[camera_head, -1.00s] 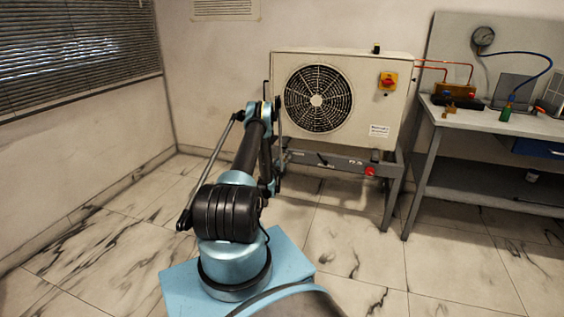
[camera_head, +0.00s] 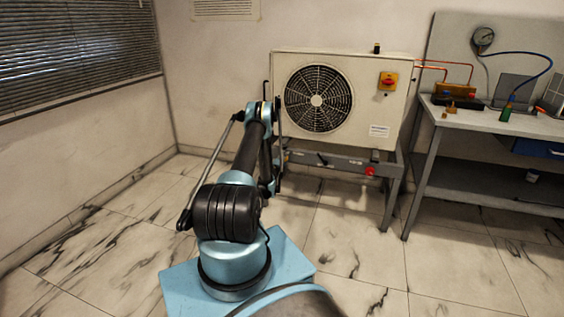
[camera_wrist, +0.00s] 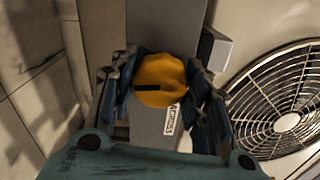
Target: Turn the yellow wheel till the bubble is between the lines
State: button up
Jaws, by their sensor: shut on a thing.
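The yellow wheel (camera_wrist: 160,82) is in the middle of the wrist view, round with a dark bar mark on its face. It sits in front of a grey post with a partly covered label. My gripper (camera_wrist: 168,90) has its two fingers on the left and right sides of the wheel, shut on it. The bubble and its lines do not show in either view. In the head view my arm hides the wheel and the gripper.
The white fan unit (camera_head: 352,125) stands on a grey frame (camera_head: 345,160), with a red and yellow switch (camera_head: 388,81) and a red knob (camera_head: 370,171). A workbench (camera_head: 480,118) with a gauge (camera_head: 483,37) stands at right. The tiled floor in front is clear.

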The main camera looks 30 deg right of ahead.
jog(key=shift+w+a+n, duration=0.1)
jog(key=shift+a+n, duration=0.05)
jog(key=shift+n, duration=0.15)
jog(key=o, duration=1)
jog(key=shift+f, duration=0.1)
jog(key=shift+c, duration=0.2)
jog(key=shift+o, duration=0.7)
